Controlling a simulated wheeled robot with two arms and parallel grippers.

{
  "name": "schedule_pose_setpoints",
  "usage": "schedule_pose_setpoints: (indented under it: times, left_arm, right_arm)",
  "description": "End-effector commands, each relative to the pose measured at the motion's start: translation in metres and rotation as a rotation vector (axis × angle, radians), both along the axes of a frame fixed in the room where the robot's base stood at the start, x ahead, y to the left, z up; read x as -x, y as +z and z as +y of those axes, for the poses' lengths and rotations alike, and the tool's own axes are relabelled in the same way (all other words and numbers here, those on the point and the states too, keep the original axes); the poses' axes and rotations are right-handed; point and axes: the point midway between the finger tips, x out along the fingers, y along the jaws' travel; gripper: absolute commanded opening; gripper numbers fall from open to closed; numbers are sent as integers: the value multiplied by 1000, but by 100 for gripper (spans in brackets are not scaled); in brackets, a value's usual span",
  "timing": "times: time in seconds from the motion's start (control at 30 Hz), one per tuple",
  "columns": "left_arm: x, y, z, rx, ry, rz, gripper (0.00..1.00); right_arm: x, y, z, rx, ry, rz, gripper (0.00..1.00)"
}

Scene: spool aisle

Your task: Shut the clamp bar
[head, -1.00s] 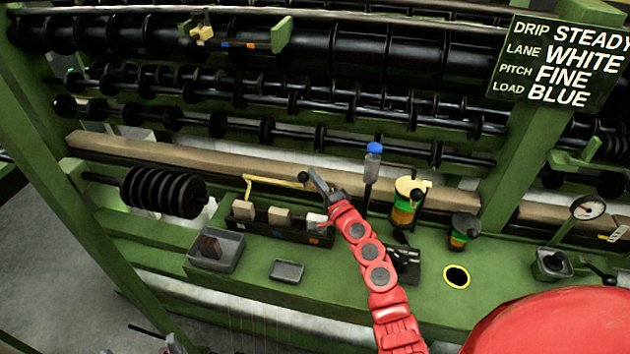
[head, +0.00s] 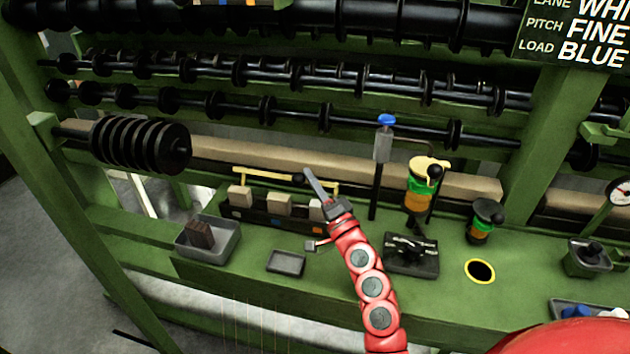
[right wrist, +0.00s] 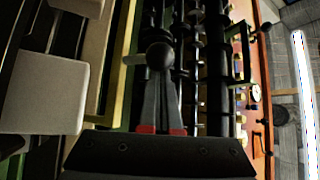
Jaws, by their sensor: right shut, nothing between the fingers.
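The clamp bar (head: 262,174) is a thin yellow bar standing raised behind a dark rack (head: 262,225) that holds a row of pale blocks (head: 279,204). A dark round knob (head: 297,178) sits on the bar. My right gripper (head: 307,171) is shut and empty, its tips beside the knob. In the right wrist view the bar (right wrist: 125,75) runs upright left of my shut fingers (right wrist: 160,75), and the knob (right wrist: 160,55) shows at the fingertips. I cannot tell whether they touch. The gripper and arm hide part of the rack's right end. My left gripper is not in view.
A grey bin (head: 208,241) with a brown block and a small tray (head: 286,263) stand left on the green bench. Black spools (head: 140,145) hang at the left.

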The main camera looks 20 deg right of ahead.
Motion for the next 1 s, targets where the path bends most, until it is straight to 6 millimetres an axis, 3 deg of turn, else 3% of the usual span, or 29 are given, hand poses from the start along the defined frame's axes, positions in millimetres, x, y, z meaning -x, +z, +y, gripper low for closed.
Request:
schedule_pose_setpoints:
  times: [0.4,1.0]
  left_arm:
    - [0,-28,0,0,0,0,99]
    - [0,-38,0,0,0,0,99]
  right_arm:
    - [29,-25,19,-2,0,-1,0]
    - [38,-35,26,-1,0,1,0]
